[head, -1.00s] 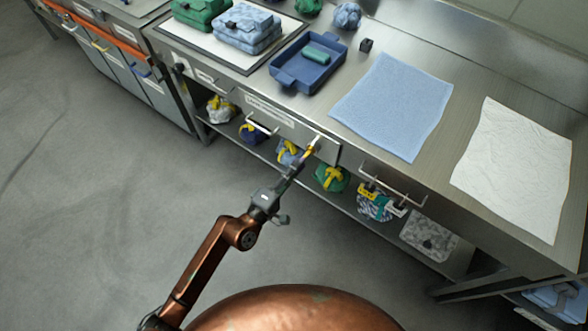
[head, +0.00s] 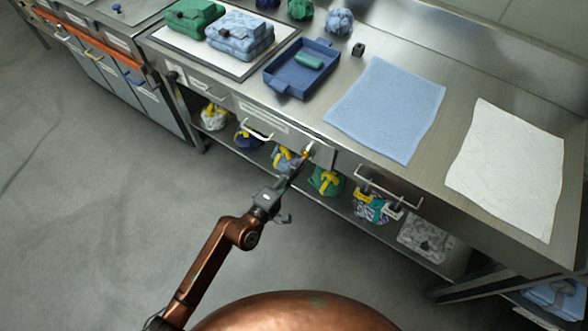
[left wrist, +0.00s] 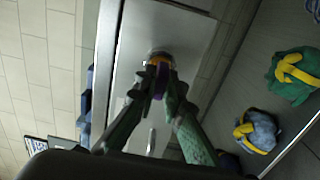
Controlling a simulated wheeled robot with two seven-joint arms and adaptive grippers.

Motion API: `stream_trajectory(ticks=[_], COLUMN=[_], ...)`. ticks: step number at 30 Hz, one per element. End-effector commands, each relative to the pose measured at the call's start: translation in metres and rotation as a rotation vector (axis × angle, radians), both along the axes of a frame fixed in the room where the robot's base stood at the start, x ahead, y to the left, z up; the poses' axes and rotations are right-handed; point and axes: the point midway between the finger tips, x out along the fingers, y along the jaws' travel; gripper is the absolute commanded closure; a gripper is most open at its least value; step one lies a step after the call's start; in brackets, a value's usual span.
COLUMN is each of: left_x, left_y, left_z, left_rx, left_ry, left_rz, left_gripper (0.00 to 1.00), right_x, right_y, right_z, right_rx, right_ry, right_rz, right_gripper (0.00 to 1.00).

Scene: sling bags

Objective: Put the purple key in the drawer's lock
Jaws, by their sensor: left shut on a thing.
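The purple key (left wrist: 160,82) is between the fingertips of my left gripper (left wrist: 164,88) in the left wrist view, and the gripper is shut on it. The gripper (head: 298,163) also shows in the head view, at the right end of the drawer front (head: 264,122). The drawer's lock (left wrist: 159,58), a round fitting with an orange-yellow part, lies straight beyond the key. The key meets or overlaps the lock in the picture. The fingers hide the key's tip, so I cannot tell how deep it sits. My right gripper is in neither view.
The drawer's bar handle (head: 257,131) is left of the lock, and another handle (head: 390,187) is to the right. Several tied bags, one green (head: 326,181), sit on the shelf below. A blue tray (head: 300,70) and a blue cloth (head: 386,108) lie on the counter above.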

Motion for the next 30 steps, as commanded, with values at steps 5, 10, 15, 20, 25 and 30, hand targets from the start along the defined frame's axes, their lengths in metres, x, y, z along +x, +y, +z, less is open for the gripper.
stream_trajectory(ticks=[5,10,15,20,25,30], left_x=[0.001,0.001,0.001,-0.002,-0.019,-0.049], left_y=[-0.001,-0.001,-0.001,0.001,0.014,0.035], left_z=[0.000,0.000,0.000,0.000,-0.001,-0.002], left_rx=[0.000,0.000,0.000,0.001,0.001,0.003], left_ry=[0.000,0.000,0.000,0.001,0.002,0.003], left_rz=[0.000,0.000,0.000,0.000,0.001,0.000], left_gripper=[0.83,0.71,0.70,0.70,0.70,0.70], right_x=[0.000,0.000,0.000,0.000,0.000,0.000], right_y=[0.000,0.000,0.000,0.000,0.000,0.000], right_z=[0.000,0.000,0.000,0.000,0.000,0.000], right_rx=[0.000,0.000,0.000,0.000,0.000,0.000], right_ry=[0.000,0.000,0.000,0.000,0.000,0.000], right_rz=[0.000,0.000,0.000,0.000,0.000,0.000], right_gripper=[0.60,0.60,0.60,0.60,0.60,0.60])
